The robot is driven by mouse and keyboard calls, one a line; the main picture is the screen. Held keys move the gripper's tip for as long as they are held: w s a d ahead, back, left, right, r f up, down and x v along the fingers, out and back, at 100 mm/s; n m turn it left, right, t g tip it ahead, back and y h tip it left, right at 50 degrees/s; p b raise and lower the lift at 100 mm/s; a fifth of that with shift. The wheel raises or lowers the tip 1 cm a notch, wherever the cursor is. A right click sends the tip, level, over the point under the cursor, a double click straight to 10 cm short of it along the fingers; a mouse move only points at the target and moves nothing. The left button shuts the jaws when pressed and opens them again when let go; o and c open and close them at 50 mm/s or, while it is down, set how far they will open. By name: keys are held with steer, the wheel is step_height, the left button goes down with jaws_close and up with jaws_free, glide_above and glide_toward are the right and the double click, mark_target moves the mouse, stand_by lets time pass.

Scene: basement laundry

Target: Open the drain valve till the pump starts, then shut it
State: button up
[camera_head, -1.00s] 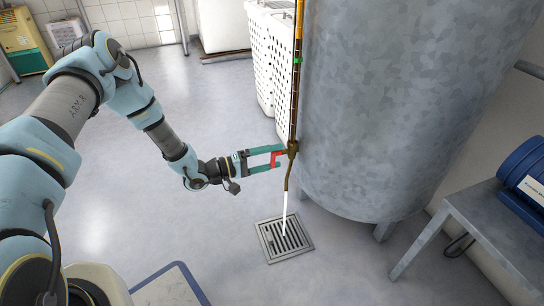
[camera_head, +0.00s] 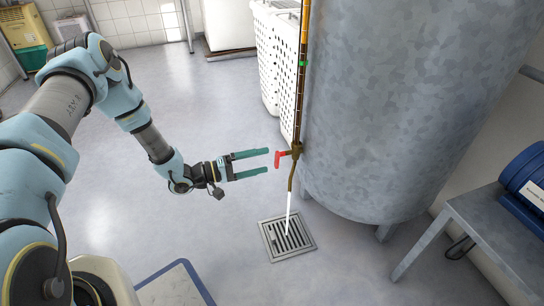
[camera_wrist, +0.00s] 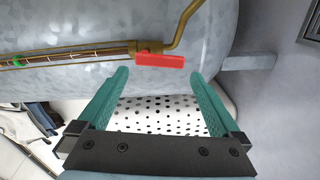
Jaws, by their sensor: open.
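The drain valve has a red handle (camera_head: 279,159) on a brass body (camera_head: 295,150) at the lower side of the tank. A white stream of water (camera_head: 288,215) runs from its spout (camera_head: 291,178) to the floor drain. My gripper (camera_head: 267,161) is open and empty just left of the handle, apart from it. In the wrist view the red handle (camera_wrist: 160,60) lies just beyond the gap between the green fingertips (camera_wrist: 158,76). A blue cylindrical machine (camera_head: 530,175), possibly the pump, sits on a bench at right; whether it runs cannot be told.
The large grey tank (camera_head: 390,100) stands right of the valve. A thin upright tube with a green marker (camera_head: 302,63) rises above the valve. A white perforated basket (camera_head: 282,60) stands behind. A square floor grate (camera_head: 275,255) lies below.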

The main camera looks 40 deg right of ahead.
steer(key=p+v, duration=0.1)
steer(key=v, duration=0.4)
steer(key=shift+a, duration=0.2)
steer(key=shift+w, duration=0.15)
